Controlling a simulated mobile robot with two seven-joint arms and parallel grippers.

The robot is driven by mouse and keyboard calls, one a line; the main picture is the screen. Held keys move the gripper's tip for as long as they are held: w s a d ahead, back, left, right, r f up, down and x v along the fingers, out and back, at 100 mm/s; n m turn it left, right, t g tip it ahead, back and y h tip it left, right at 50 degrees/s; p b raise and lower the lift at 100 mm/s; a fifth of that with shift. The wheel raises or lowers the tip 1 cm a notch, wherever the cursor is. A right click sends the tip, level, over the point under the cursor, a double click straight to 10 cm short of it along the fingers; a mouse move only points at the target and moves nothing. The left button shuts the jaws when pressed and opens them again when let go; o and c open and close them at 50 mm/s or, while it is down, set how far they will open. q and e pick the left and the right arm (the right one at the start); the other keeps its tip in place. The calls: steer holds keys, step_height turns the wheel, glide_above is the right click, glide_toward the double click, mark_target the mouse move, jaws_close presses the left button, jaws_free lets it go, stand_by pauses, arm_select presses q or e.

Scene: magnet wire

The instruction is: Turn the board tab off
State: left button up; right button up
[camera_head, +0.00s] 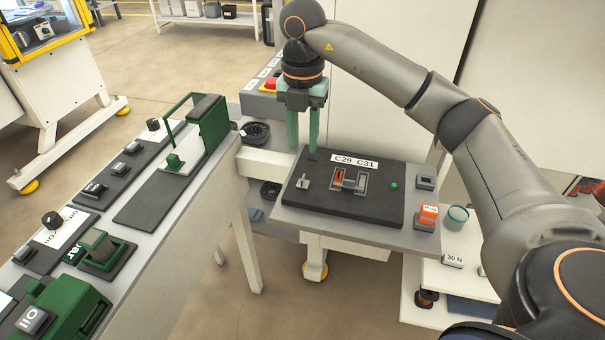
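A dark board (370,208) labelled "C29 C31" (353,161) lies on a grey table. On its left part is a small pale tab (303,182) that stands up from the surface. In its middle is a framed slot with an orange piece (338,176) and grey pieces (352,183). A small green button or light (393,185) is at its right. I cannot tell which of these is the board tab. My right gripper (303,153) points down over the board's back left edge, its two green fingers apart with nothing between them. My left gripper is out of view.
A red-orange block (428,213) and a dark switch (425,182) sit right of the board. A teal ring (458,214) lies beyond them. A long bench (165,241) with a green frame (207,125) and several switches runs along the left. A red button (271,83) is behind the gripper.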

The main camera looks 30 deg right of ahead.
mark_target(303, 178)
step_height(303, 178, down, 9)
steer(key=shift+f, duration=0.1)
steer(key=shift+c, duration=0.3)
jaws_close()
stand_by(1.3)
